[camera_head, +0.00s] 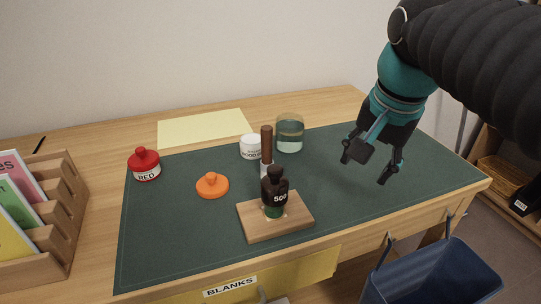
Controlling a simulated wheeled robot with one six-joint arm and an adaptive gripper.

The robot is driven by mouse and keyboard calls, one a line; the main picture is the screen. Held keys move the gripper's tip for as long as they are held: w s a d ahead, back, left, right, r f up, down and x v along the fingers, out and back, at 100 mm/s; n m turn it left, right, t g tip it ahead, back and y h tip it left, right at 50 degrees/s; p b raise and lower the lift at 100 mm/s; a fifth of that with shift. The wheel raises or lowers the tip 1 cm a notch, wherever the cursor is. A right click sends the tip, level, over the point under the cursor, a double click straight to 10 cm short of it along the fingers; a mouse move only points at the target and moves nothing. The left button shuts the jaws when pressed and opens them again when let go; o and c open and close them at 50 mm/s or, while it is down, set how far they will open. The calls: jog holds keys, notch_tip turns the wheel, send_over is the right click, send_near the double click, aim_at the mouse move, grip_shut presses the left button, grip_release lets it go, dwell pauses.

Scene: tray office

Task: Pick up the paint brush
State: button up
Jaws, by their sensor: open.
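A brown upright handle (266,141) with a pale metallic band below it stands near the middle of the green mat; it looks like the paint brush. Its lower end is hidden behind a dark bottle marked 500 (275,187), so I cannot tell what it rests on. The bottle stands on a small wooden board (298,219). My gripper (364,170) is open and empty above the right part of the mat, to the right of the handle and apart from it.
A white labelled jar (250,147) and a glass of clear liquid (290,134) stand close behind the handle. The mat's right side (420,165) is clear. A blue bin (435,272) stands below the desk.

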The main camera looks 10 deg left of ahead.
jog(key=w+a+r+m+g, duration=0.2)
jog(key=w+a+r+m, duration=0.15)
jog(key=a+r, duration=0.45)
jog(key=m, duration=0.3)
send_over(263, 130)
jog(key=shift+r+g+h, duration=0.15)
jog(key=shift+g+h, duration=0.25)
notch_tip(263, 130, down, 8)
jog(key=shift+s+f+b, duration=0.1)
jog(key=shift+f+b, duration=0.05)
jog(key=shift+b, duration=0.8)
jog(key=f, duration=0.2)
jog(key=w+f, duration=0.1)
jog(key=f, duration=0.1)
jog(key=shift+d+f+b, duration=0.15)
jog(key=shift+f+b, duration=0.05)
jog(key=shift+b, duration=0.2)
jog(key=shift+f, duration=0.5)
grip_shut()
